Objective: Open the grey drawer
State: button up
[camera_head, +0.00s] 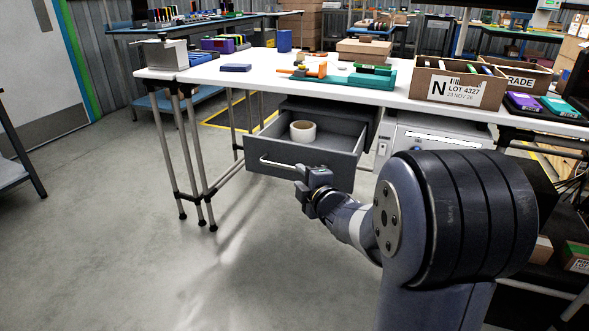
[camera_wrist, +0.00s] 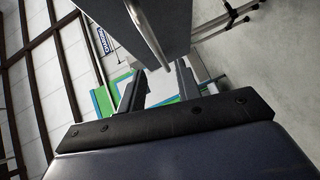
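The grey drawer (camera_head: 318,160) is pulled out from under the white table, and a roll of tape (camera_head: 303,131) lies inside it. Its pale bar handle (camera_head: 278,164) runs across the front; the handle also shows in the wrist view (camera_wrist: 146,32). My gripper (camera_head: 308,181) is at the right part of the drawer front, close to the handle's right end. In the wrist view my gripper's two fingers (camera_wrist: 158,85) stand apart, with the handle's end near the gap between them. Whether a finger touches the handle cannot be told.
The white table (camera_head: 215,73) carries tools, a teal tray (camera_head: 358,80) and an open carton (camera_head: 456,86). A grey cabinet (camera_head: 436,138) stands right of the drawer. Table legs (camera_head: 186,150) stand to the left. The floor (camera_head: 110,240) in front and left is clear.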

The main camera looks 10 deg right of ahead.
aim_at(292, 169)
jog(key=shift+v, duration=1.7)
jog(key=b+x, duration=0.2)
jog(key=x, duration=0.9)
jog(key=shift+f, duration=0.1)
jog(key=shift+d, duration=0.1)
jog(key=shift+w+d, duration=0.15)
jog(key=shift+w, duration=0.05)
